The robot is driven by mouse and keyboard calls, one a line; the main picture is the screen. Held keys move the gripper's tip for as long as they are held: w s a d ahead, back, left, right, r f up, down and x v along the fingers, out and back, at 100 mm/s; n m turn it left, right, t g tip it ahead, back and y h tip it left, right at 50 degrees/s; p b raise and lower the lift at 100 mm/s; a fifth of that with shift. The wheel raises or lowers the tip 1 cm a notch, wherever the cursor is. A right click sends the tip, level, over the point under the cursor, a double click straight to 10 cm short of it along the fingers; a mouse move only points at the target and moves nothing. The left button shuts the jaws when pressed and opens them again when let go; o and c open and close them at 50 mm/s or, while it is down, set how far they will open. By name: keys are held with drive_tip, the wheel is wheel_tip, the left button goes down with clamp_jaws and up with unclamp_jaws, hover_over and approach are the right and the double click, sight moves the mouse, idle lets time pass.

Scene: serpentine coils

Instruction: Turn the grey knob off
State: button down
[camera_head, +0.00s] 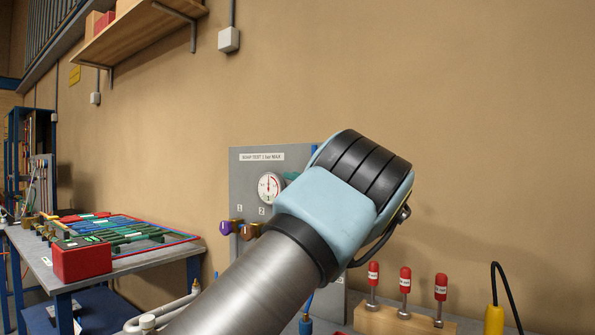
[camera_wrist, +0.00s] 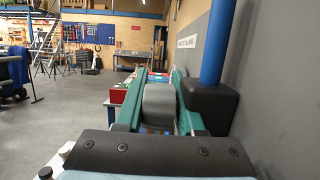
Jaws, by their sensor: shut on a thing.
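The grey knob (camera_wrist: 159,104) shows in the wrist view as a rounded grey body in front of the panel's side. My gripper (camera_wrist: 160,80) has its two green fingers on either side of the knob and is shut on it. In the head view my wrist hides the knob, and only a bit of green finger shows beside the gauge. The grey test panel (camera_head: 250,172) stands against the wall behind my wrist. The knob's turn angle cannot be told.
The panel carries a round gauge (camera_head: 270,187), a purple knob (camera_head: 226,228) and a copper knob (camera_head: 249,231). A blue pipe (camera_wrist: 216,40) and black block (camera_wrist: 207,104) sit close right of my fingers. Red-topped pegs (camera_head: 405,280) stand right; a red box (camera_head: 82,259) is left.

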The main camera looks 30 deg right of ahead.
drive_tip(key=shift+s+d+f+g+h+p, duration=0.35)
drive_tip(key=shift+s+f+g+h+p, duration=0.35)
drive_tip(key=shift+g+h+p, duration=2.25)
drive_tip(key=shift+s+d+f+g+h+p, duration=0.4)
drive_tip(key=shift+f+g+h+p, duration=0.55)
drive_tip(key=shift+g, duration=3.85)
drive_tip(key=shift+s+d+f+g+h+p, duration=0.25)
drive_tip(key=shift+s+f+g+h+p, duration=0.35)
drive_tip(key=shift+g+h+p, duration=2.45)
drive_tip(key=shift+s+g+y+b, duration=0.15)
drive_tip(key=shift+g+y+b, duration=0.3)
drive_tip(key=shift+g+b, duration=0.55)
drive_tip(key=c, duration=0.5)
unclamp_jaws()
drive_tip(key=shift+r, duration=0.1)
drive_tip(key=shift+r, duration=0.15)
